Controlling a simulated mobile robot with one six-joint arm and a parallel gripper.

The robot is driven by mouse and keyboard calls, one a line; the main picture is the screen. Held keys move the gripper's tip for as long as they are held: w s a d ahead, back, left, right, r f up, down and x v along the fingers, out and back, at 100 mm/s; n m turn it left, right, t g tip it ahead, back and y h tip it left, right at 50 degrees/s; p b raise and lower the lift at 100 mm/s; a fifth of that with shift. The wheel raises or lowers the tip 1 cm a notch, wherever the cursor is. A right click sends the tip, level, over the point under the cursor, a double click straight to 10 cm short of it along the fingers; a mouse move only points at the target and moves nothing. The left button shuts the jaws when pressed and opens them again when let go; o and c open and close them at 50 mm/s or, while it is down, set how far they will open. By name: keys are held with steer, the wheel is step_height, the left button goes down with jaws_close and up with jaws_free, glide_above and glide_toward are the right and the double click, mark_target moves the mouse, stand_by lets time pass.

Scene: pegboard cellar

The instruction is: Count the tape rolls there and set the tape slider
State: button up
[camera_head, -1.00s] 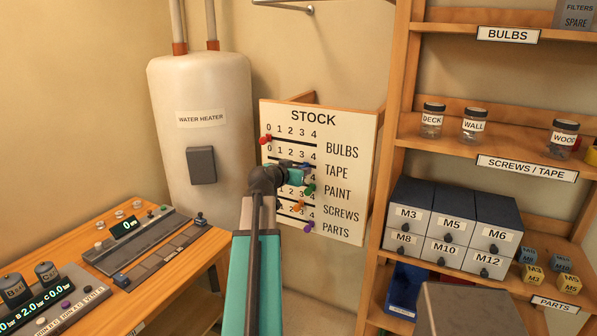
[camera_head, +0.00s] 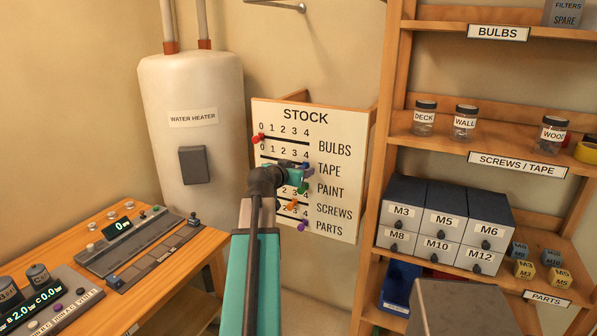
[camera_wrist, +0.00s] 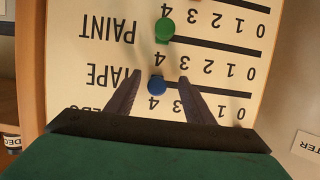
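The stock board (camera_head: 270,215) has rows of numbers 0 to 4 with coloured sliders. The blue slider knob (camera_wrist: 156,85) of the TAPE row is by the 4. My gripper (camera_head: 299,174) is in front of that row. In the wrist view, where the board is upside down, my gripper (camera_wrist: 158,80) is open, with a finger on each side of the blue knob; I cannot tell whether they touch it. A yellow tape roll (camera_head: 588,151) is cut by the right picture edge on the shelf labelled SCREWS / TAPE; more of that shelf is out of view.
The red knob (camera_head: 258,138) is at BULBS 0. The green knob (camera_wrist: 164,29) of PAINT is close to my fingers, by the 4. Orange (camera_head: 292,204) and purple (camera_head: 302,225) knobs are lower. Jars (camera_head: 465,122) stand left of the tape. A console table (camera_head: 185,270) is at left.

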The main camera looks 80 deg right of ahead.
steer(key=o, duration=0.7)
steer(key=shift+c, duration=0.2)
steer(key=shift+a+b, duration=0.2)
steer(key=shift+b, duration=0.2)
steer(key=shift+w+a, duration=0.1)
steer(key=w+a+b, duration=0.2)
steer(key=a, duration=0.6)
steer(key=shift+a, duration=0.3)
stand_by(0.7)
steer(key=shift+w, duration=0.1)
stand_by(0.5)
